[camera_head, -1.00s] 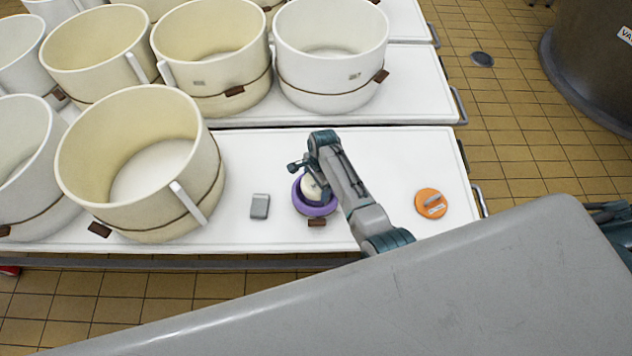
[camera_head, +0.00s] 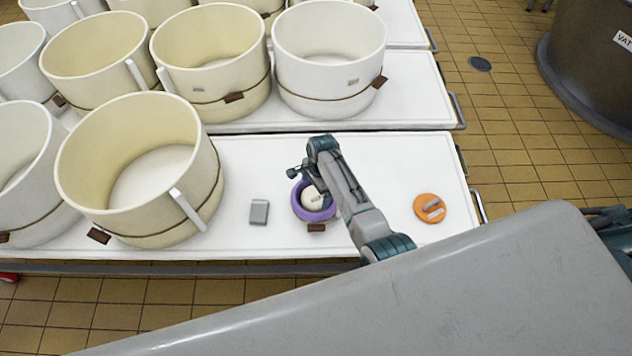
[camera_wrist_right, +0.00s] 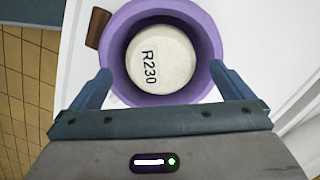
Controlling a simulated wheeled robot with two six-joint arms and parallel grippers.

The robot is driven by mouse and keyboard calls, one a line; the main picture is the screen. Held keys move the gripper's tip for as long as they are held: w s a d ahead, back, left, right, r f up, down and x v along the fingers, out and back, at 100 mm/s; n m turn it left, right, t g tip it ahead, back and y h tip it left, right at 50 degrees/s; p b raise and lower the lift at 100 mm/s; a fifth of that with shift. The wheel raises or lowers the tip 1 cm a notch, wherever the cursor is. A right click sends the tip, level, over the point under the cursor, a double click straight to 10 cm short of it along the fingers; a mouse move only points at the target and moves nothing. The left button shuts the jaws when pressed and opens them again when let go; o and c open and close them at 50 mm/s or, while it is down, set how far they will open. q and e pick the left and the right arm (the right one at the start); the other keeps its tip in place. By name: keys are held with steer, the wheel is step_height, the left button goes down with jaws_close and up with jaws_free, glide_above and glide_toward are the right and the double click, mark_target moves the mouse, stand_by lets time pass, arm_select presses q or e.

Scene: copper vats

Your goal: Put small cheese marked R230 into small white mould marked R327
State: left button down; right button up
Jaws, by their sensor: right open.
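The small cheese (camera_wrist_right: 162,62), pale and round with R230 on its top, sits inside a small purple ring-shaped mould (camera_wrist_right: 122,82). In the head view the cheese (camera_head: 312,198) shows low within the purple mould (camera_head: 327,213), partly hidden by my right arm. My right gripper (camera_wrist_right: 161,72) is open above the mould, its fingers apart to either side, not closed on the cheese. A brown tag hangs at the mould's side, its text unreadable. No small white mould marked R327 can be made out. My left gripper is out of view.
More large moulds stand behind.

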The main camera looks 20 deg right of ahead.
step_height(320, 180, up, 10)
steer(key=d+r, duration=0.1)
steer(key=s+d+n+t+h, duration=0.1)
steer(key=s+d+n, duration=0.3)
steer(key=s, duration=0.4)
steer(key=s+d+n+t, duration=0.1)
steer(key=s+d+n, duration=0.25)
steer(key=s, duration=0.45)
steer(key=s+d+r+n+t+h, duration=0.1)
steer(key=s+r+n, duration=0.35)
steer(key=s, duration=0.25)
steer(key=s+d+r+n+t, duration=0.1)
steer(key=s+r+n, duration=0.35)
steer(key=s, duration=0.25)
step_height(320, 180, down, 30)
steer(key=d+g+b, duration=0.1)
steer(key=d+b, duration=0.1)
steer(key=d, duration=0.1)
steer(key=s+d+f+g, duration=0.1)
steer(key=s+f, duration=1.8)
steer(key=f, duration=0.2)
steer(key=shift+m+b, duration=0.4)
steer(key=shift+m, duration=0.05)
